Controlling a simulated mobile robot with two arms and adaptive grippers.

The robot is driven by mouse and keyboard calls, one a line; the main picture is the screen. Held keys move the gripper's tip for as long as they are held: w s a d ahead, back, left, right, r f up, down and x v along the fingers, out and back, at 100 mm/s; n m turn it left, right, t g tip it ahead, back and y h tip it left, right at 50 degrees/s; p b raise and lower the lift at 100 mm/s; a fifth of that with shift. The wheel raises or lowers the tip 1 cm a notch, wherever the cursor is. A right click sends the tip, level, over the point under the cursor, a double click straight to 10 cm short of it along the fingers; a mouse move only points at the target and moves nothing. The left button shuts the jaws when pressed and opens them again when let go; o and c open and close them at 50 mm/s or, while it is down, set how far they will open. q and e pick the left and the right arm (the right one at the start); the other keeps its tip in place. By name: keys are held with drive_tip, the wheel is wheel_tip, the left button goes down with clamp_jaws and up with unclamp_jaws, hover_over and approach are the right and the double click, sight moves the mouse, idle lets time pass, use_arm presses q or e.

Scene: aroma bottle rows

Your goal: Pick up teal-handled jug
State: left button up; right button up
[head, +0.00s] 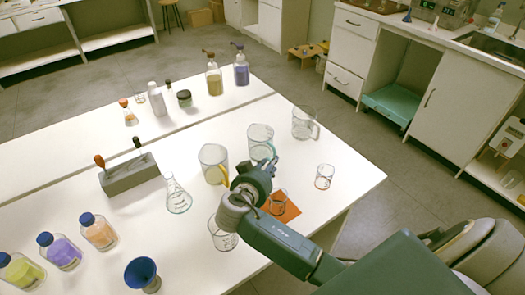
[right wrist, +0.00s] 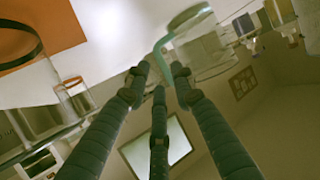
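The teal-handled jug (head: 261,135) is a clear glass jug standing upright on the white table, between two other jugs. In the right wrist view the jug (right wrist: 200,45) is at the upper right, with its teal handle (right wrist: 160,50) towards the fingers. My right gripper (right wrist: 160,72) has its fingers spread, with the fingertips close to the handle. I cannot tell whether they touch it. In the head view my right gripper (head: 264,166) is just in front of the jug and hides its lower part. My left gripper is not in view.
A yellow-handled jug (head: 212,160) stands to the left and a clear-handled jug (head: 304,122) to the right. Beakers (head: 324,177) (head: 221,236) stand nearby; another is by the orange mat (head: 291,213). A flask (head: 178,198) stands left. The table's right edge is close.

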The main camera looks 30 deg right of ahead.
sight(264, 148)
drive_tip(key=p+x, duration=0.1)
drive_tip(key=x, duration=0.5)
drive_tip(key=shift+w+d+f, duration=0.1)
drive_tip(key=shift+d, duration=0.1)
clamp_jaws()
